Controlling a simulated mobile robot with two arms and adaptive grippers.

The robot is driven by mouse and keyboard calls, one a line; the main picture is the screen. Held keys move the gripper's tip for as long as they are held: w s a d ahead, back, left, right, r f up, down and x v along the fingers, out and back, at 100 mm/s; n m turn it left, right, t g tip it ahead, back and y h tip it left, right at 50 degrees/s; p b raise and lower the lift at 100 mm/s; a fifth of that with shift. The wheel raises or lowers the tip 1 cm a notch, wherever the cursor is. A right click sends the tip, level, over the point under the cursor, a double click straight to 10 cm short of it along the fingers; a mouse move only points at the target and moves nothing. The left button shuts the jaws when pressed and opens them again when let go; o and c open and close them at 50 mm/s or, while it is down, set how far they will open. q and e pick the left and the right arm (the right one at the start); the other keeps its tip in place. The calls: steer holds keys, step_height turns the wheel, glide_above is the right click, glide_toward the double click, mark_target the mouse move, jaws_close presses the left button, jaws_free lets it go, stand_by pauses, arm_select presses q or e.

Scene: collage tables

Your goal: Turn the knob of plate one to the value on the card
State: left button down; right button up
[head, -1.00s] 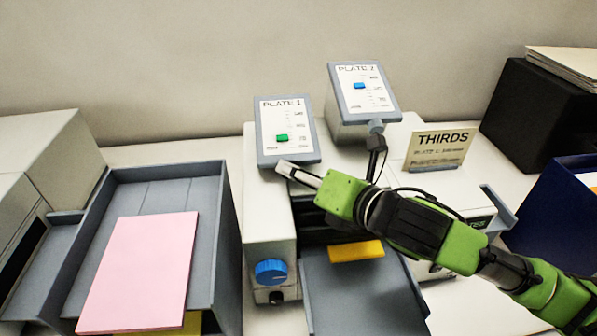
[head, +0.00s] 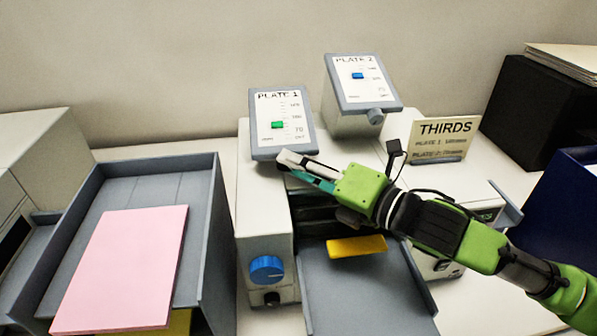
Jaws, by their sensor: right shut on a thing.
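The plate 1 panel (head: 258,142) is a tilted grey-framed white scale with a green marker (head: 277,125). The marker stands a little above the line marked 70. The THIRDS card (head: 446,138) stands upright at the right. Its lines for plate 1 and plate 2 are too small to read surely. My left gripper is not in view.
The plate 2 panel (head: 331,80) has a blue marker and a grey knob (head: 376,116). A blue knob (head: 267,270) is on the machine's front. A grey tray (head: 208,190) holds pink paper (head: 125,268). A black box (head: 535,112) stands right.

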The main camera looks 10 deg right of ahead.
steer(key=o, duration=1.1)
steer(key=shift+w+a, duration=0.1)
